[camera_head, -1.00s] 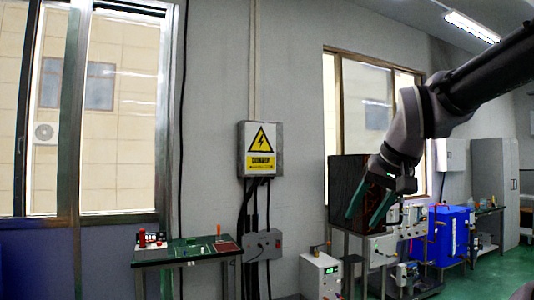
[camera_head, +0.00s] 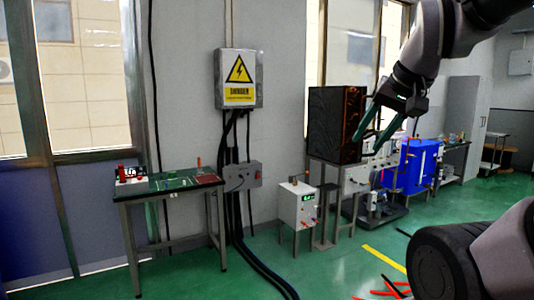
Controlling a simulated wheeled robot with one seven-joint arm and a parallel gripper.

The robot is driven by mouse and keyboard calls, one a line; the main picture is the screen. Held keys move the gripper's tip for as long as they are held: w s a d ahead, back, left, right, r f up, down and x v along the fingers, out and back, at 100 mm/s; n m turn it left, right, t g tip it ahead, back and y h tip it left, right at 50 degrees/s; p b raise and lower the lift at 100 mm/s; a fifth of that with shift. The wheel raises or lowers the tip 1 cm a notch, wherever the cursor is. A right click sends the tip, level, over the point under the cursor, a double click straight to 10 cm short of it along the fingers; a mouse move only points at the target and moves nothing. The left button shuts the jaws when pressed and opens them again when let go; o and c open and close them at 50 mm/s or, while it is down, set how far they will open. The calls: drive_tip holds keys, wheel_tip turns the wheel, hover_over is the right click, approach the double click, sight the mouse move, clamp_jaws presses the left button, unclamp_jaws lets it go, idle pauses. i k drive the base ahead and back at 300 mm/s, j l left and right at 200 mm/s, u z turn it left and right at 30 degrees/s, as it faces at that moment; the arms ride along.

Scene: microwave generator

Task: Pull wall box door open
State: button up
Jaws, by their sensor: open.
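The wall box (camera_head: 238,78) is a grey metal box on the wall, left of the picture's middle. Its front door bears a yellow warning sign with a lightning bolt and the word DANGER. The door looks shut. My gripper (camera_head: 378,138) is at the right of the box, in front of the dark cabinet in the picture. Its two greenish fingers are spread apart, point down and left, and hold nothing. A clear gap in the picture separates it from the box.
Black cables run from the wall box past a smaller grey box (camera_head: 242,175) to the floor. A workbench (camera_head: 170,187) stands at lower left. A dark cabinet (camera_head: 335,125), a white unit (camera_head: 298,204) and blue equipment (camera_head: 415,167) stand to the right.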

sight(241, 71)
drive_tip(key=i, duration=2.55)
drive_tip(key=i+l+u, duration=0.1)
drive_tip(key=i, duration=1.15)
